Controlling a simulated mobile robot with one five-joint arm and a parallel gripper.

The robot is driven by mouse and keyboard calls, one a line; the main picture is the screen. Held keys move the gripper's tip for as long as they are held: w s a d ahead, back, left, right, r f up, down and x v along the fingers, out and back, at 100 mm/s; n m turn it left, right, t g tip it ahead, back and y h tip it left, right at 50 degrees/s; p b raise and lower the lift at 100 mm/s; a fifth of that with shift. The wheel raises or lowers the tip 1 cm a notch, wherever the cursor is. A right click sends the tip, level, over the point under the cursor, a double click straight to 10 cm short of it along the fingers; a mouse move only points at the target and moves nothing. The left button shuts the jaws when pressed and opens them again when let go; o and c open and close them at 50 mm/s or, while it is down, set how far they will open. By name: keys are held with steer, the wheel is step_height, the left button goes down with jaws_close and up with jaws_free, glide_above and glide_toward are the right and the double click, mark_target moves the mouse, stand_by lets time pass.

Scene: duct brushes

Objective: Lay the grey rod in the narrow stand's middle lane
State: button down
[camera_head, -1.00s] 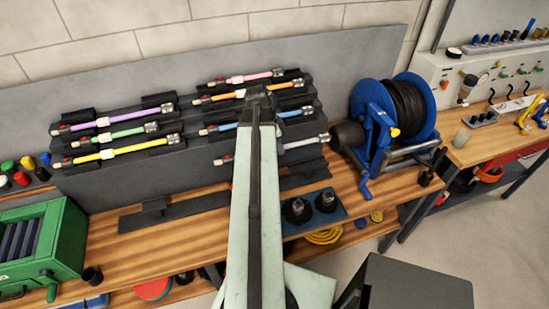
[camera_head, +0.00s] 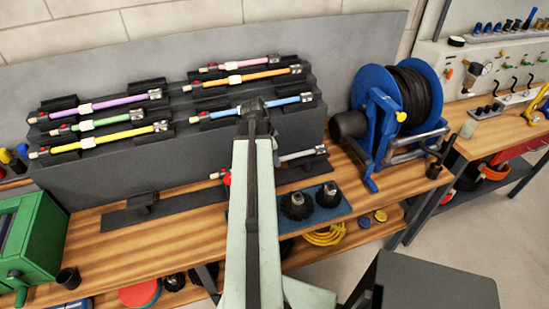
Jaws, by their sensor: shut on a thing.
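The grey rod (camera_head: 301,155) passes behind my arm, tilted slightly up to the right in the picture. Its left end (camera_head: 216,176) shows on the other side of my arm, by a red spot. My arm hides my gripper's fingers and the middle of the rod; the rod moves with the arm, so my gripper is shut on it. Behind is a dark stepped stand (camera_head: 100,176) with purple, green and yellow rods at left, and pink, orange and blue rods at right. A low dark holder (camera_head: 302,172) lies under the rod. I cannot tell which is the narrow stand.
An empty low dark holder (camera_head: 180,207) lies on the bench at left. A blue mat (camera_head: 345,208) with two black brushes sits right of my arm. A blue reel (camera_head: 372,85) stands farther right, a green box (camera_head: 38,235) at far left.

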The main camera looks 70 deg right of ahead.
steer(key=shift+f, duration=0.45)
steer(key=shift+r, duration=0.1)
steer(key=c, duration=1.3)
jaws_free()
steer(key=shift+o, duration=0.2)
steer(key=p+v, duration=0.7)
steer(key=v, duration=0.1)
steer(key=shift+s+p, duration=0.1)
steer(key=shift+p, duration=0.2)
